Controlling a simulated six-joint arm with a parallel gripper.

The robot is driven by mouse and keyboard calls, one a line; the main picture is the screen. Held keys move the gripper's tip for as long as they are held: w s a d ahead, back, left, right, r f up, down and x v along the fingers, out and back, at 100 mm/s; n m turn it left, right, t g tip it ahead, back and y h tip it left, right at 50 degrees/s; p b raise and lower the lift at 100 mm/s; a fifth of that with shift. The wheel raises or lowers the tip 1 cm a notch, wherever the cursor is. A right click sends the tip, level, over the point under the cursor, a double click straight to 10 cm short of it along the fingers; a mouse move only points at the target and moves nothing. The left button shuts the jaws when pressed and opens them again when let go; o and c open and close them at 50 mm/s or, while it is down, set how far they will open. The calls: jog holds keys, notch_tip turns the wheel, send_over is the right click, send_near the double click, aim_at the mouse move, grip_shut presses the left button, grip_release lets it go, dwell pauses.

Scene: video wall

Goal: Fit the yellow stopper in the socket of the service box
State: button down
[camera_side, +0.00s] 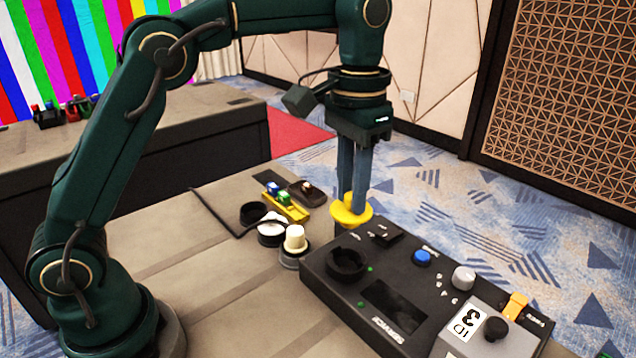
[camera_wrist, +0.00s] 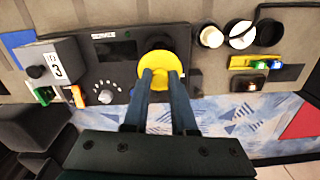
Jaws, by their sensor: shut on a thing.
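The yellow stopper (camera_side: 351,214) is a round flanged piece held between the blue fingers of my gripper (camera_side: 356,196), which is shut on it. It also shows in the wrist view (camera_wrist: 163,66) between my gripper's fingertips (camera_wrist: 160,76). The black service box (camera_side: 388,298) lies on the table and also shows in the wrist view (camera_wrist: 118,50). Its socket (camera_side: 346,262) is a raised black ring, with nothing seen in it. In the side view the stopper appears over the box's far edge, apart from the socket. In the wrist view it partly covers the socket (camera_wrist: 157,43).
Left of the box stand a white-topped cylinder (camera_side: 295,240), round cups and a yellow tray (camera_side: 285,205). Bare table lies in front.

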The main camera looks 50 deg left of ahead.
aim_at(349, 222)
jog(key=shift+f, duration=2.9)
jog(key=shift+f, duration=1.65)
dwell(0.8)
jog(key=shift+c, duration=2)
grip_release()
jog(key=shift+r, duration=4)
